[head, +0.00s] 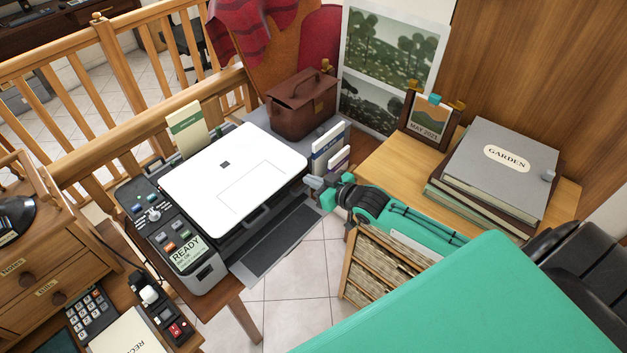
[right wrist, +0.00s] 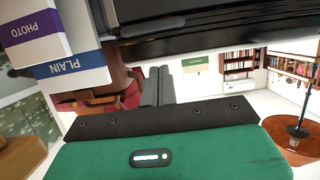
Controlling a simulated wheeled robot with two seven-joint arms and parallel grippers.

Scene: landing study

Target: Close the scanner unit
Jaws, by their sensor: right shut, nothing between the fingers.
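The printer's scanner unit (head: 235,165) has a white top and lies over the dark printer body in the head view. A dark space shows under its front right edge, and I cannot tell how far it is raised. A control panel (head: 172,228) reading READY is at its left front. My right gripper (head: 310,183) is shut and empty, just off the scanner unit's right front corner; contact cannot be told. In the right wrist view the shut fingers (right wrist: 158,86) point toward the room below the dark printer part (right wrist: 190,35). My left gripper is not in view.
Paper boxes (head: 329,148) and a brown leather bag (head: 302,104) stand behind and right of the printer. A side table (head: 385,160) holds albums (head: 500,165) and a calendar (head: 427,118). A wooden railing (head: 110,50) runs behind. A drawer cabinet (head: 40,255) is at left.

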